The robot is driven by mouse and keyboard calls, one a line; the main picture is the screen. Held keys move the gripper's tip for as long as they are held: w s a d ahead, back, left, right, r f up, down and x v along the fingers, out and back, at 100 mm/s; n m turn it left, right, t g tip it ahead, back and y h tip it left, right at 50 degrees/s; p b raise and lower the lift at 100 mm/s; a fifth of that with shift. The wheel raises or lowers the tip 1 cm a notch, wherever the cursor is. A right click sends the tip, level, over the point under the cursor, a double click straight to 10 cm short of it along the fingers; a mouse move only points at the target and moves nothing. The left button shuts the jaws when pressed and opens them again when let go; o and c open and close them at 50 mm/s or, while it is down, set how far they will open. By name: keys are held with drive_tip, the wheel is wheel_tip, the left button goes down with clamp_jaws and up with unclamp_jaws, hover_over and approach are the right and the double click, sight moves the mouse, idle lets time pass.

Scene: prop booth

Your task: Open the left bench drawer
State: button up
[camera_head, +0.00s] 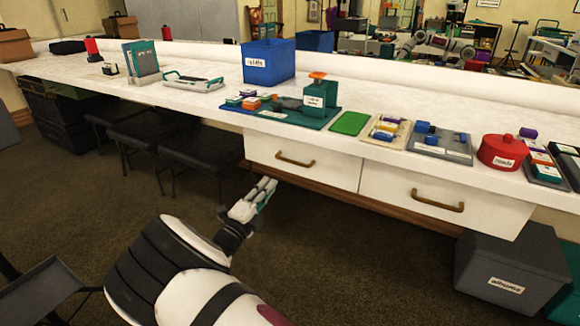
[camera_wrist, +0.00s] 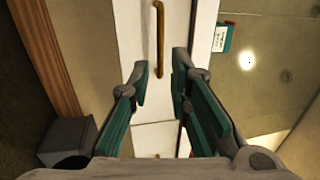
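The left bench drawer (camera_head: 325,168) is white and looks shut, flush under the countertop. Its brass bar handle (camera_head: 295,160) is on the front face. My gripper (camera_head: 265,187) is in front of and slightly below that drawer, left of and apart from the handle. In the wrist view, turned sideways, the handle (camera_wrist: 157,40) stands ahead, in line with the gap between the fingertips (camera_wrist: 161,78). The fingers are apart with nothing between them. The right drawer (camera_head: 425,192), also white and shut, shows its own brass handle (camera_head: 437,201).
The white countertop (camera_head: 200,98) overhangs the drawers and carries a blue bin (camera_head: 268,62), a green mat (camera_head: 350,123) and a red pot (camera_head: 503,152). A grey albums box (camera_head: 512,270) stands on the floor below right. Dark stools (camera_head: 205,143) stand left. The floor before the left drawer is clear.

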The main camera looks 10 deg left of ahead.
sight(290, 161)
drive_tip(key=b+x, duration=0.4)
drive_tip(key=x, duration=0.9)
drive_tip(key=shift+d, duration=0.1)
drive_tip(key=shift+c, duration=0.3)
clamp_jaws()
